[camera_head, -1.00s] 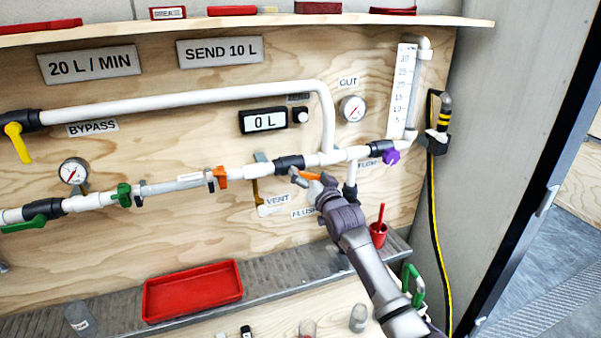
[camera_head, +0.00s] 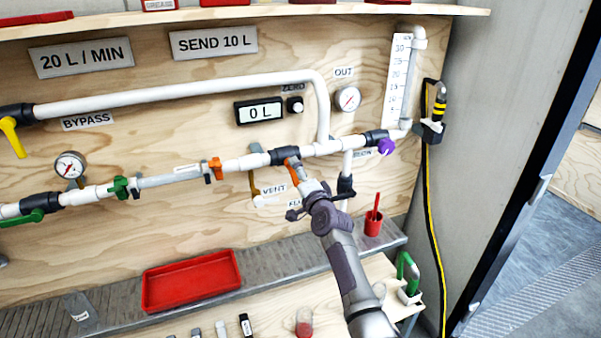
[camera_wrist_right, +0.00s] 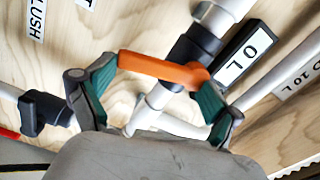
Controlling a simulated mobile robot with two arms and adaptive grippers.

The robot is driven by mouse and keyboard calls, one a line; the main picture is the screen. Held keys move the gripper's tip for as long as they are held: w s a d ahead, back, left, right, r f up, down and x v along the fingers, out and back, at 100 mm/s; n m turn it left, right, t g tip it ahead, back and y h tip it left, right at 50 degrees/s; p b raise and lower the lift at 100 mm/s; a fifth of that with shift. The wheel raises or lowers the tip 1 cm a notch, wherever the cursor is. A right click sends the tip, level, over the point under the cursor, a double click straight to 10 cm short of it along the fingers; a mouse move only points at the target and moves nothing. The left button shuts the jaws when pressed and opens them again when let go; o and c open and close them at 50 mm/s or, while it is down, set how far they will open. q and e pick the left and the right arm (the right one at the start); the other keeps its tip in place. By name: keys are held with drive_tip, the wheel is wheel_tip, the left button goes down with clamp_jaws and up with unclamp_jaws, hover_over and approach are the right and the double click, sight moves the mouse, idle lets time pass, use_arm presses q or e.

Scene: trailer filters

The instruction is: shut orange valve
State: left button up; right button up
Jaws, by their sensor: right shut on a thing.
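The orange valve handle (camera_head: 292,173) hangs from a black valve body (camera_head: 284,156) on the white pipe, below the 0 L display. It points downward, slightly to the right, across the pipe line. My right gripper (camera_head: 298,188) is at the handle, coming from the lower right, and partly covers it. In the right wrist view, the orange handle (camera_wrist_right: 162,69) lies between the two green-padded fingers of my right gripper (camera_wrist_right: 157,86), which is shut on it. The black valve body shows just behind it. My left gripper is not in view.
A purple valve handle (camera_head: 386,146) is to the right on the same pipe. An orange clip (camera_head: 215,169) and the vent handle (camera_head: 254,186) are to the left. A red tray (camera_head: 191,281) and a red cup (camera_head: 373,223) stand on the ledge below.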

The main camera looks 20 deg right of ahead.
drive_tip(key=shift+a+f+m, duration=0.1)
drive_tip(key=shift+a+m, duration=0.15)
drive_tip(key=shift+m, duration=0.5)
drive_tip(key=shift+a+f+m, duration=0.1)
drive_tip(key=shift+a+m, duration=0.1)
drive_tip(key=shift+m, duration=0.55)
drive_tip(key=o, duration=1.4)
drive_tip(key=shift+c, duration=0.2)
drive_tip(key=shift+s, duration=0.15)
drive_tip(key=s, duration=1.1)
drive_tip(key=shift+s+d, duration=0.15)
drive_tip(key=shift+s, duration=0.25)
